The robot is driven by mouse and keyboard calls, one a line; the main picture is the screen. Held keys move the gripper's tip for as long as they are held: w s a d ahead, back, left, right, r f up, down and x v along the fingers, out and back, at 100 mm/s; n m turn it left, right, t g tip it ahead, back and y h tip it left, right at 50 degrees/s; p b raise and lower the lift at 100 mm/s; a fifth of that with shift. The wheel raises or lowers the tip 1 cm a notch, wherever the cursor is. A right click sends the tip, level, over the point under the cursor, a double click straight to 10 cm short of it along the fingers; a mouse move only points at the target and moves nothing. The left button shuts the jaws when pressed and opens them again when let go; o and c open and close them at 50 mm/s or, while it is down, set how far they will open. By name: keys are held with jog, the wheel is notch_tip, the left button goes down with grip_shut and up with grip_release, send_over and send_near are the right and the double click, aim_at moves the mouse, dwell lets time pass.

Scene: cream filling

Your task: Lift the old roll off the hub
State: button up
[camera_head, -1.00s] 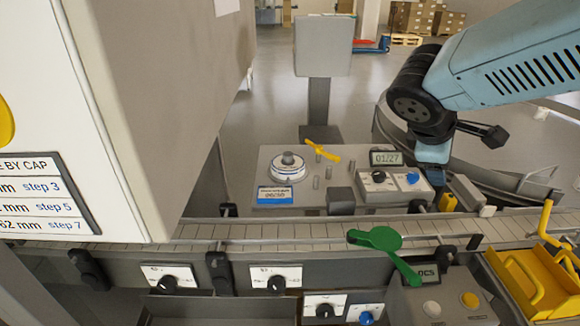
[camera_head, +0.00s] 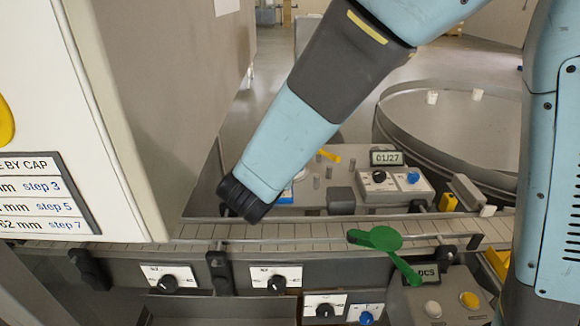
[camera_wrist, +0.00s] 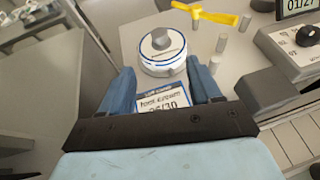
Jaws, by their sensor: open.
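The old roll (camera_wrist: 162,55) is a white roll with blue edge lines, seated around a grey hub (camera_wrist: 160,38) in the wrist view. My gripper (camera_wrist: 162,80) is open, its two blue fingers apart on the near side of the roll, with nothing between them but the view of the roll and a label. The fingertips appear close to the roll's near edge; whether they touch it I cannot tell.
A blue-and-white label card (camera_wrist: 162,102) lies before the roll. A yellow winged part (camera_wrist: 205,14) and several grey posts (camera_wrist: 222,42) stand behind and right. A control box (camera_head: 392,183) reads 01/27. A green paddle (camera_head: 380,239) lies over the conveyor (camera_head: 310,232).

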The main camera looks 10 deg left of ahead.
jog(key=x, duration=1.2)
jog(key=shift+w+f, duration=0.1)
jog(key=shift+w, duration=0.2)
jog(key=shift+c, duration=0.3)
grip_shut()
